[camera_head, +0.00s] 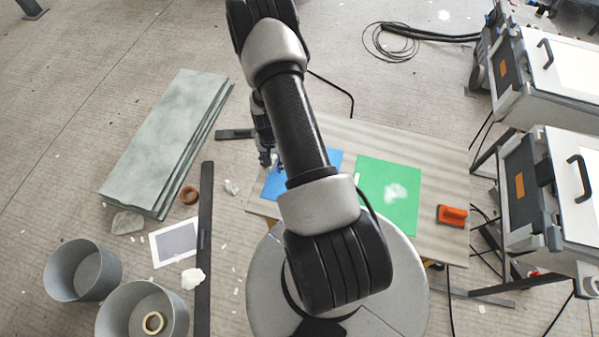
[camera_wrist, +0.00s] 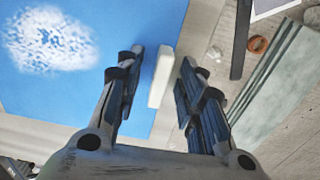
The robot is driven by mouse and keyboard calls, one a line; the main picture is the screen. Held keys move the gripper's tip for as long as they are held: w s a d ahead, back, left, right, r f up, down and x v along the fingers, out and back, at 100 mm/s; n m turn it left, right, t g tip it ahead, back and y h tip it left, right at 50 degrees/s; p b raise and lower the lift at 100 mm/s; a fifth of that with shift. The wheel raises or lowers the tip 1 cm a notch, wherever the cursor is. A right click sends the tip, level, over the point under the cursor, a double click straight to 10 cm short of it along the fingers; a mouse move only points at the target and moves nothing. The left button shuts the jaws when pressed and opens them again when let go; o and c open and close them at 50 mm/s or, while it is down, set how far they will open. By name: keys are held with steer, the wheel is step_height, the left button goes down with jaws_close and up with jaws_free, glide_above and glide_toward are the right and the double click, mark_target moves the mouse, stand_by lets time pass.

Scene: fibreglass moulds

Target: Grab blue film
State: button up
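The blue film (camera_head: 272,187) lies flat on the table, partly hidden behind my arm in the head view. In the wrist view the blue film (camera_wrist: 125,18) fills the upper left and has a white speckled patch. A small white block (camera_wrist: 161,80) is at the film's right edge. My gripper (camera_wrist: 163,58) is open, its fingers on either side of the block with visible gaps. I cannot tell its height above the block. In the head view my gripper (camera_head: 267,162) is at the film's left edge, pointing down.
A green sheet (camera_head: 385,205) with a white patch lies right of the blue film on the table (camera_head: 440,175). An orange tool (camera_head: 452,215) lies near the table's right side. Grey-green slabs (camera_head: 165,135), two grey buckets (camera_head: 82,272) and a black bar (camera_head: 205,240) are on the left.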

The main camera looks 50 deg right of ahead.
steer(key=shift+c, duration=0.6)
jaws_close()
steer(key=shift+r, duration=0.1)
